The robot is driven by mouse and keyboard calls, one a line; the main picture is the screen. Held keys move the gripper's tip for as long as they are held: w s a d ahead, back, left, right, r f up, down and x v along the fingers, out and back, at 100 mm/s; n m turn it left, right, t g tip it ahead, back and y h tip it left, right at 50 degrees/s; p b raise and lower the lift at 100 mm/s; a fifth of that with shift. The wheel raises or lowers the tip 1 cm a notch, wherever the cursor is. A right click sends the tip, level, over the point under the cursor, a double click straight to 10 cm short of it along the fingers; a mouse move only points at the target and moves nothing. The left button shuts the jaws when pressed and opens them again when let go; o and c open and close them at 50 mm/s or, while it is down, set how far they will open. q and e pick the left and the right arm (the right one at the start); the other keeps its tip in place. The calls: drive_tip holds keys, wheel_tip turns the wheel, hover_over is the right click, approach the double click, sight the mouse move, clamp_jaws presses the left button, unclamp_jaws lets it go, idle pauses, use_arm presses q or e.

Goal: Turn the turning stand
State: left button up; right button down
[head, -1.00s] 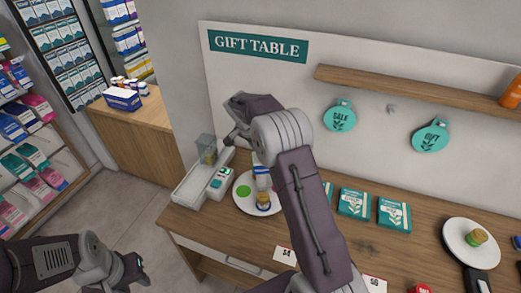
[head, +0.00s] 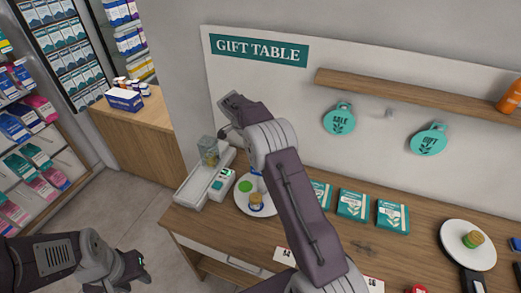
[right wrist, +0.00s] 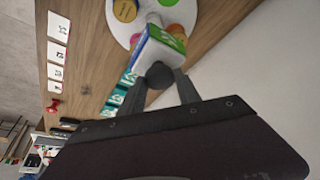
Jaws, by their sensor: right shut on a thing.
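The turning stand is a round white plate (head: 243,207) on the wooden table, partly hidden behind my right arm. It carries a green disc (head: 246,186) and a small jar with a tan lid (head: 256,198). In the right wrist view the plate (right wrist: 113,27) also shows yellow and pink discs, and a white, green and blue box (right wrist: 160,48) stands over it. My right gripper (right wrist: 158,82) is shut on a dark round knob (right wrist: 158,74) by the box; the arm hides this gripper in the head view. My left gripper (head: 136,264) hangs low, away from the table; its jaws are unclear.
A white tray (head: 190,190) with a clear jar (head: 209,150) stands left of the stand. A shelf (head: 430,93) runs along the wall behind.

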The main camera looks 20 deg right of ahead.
drive_tip(key=shift+m, duration=0.3)
idle(0.5)
drive_tip(key=c, duration=0.9)
unclamp_jaws()
drive_tip(key=v, duration=0.9)
drive_tip(key=shift+w, duration=0.15)
drive_tip(key=shift+d+f, duration=0.1)
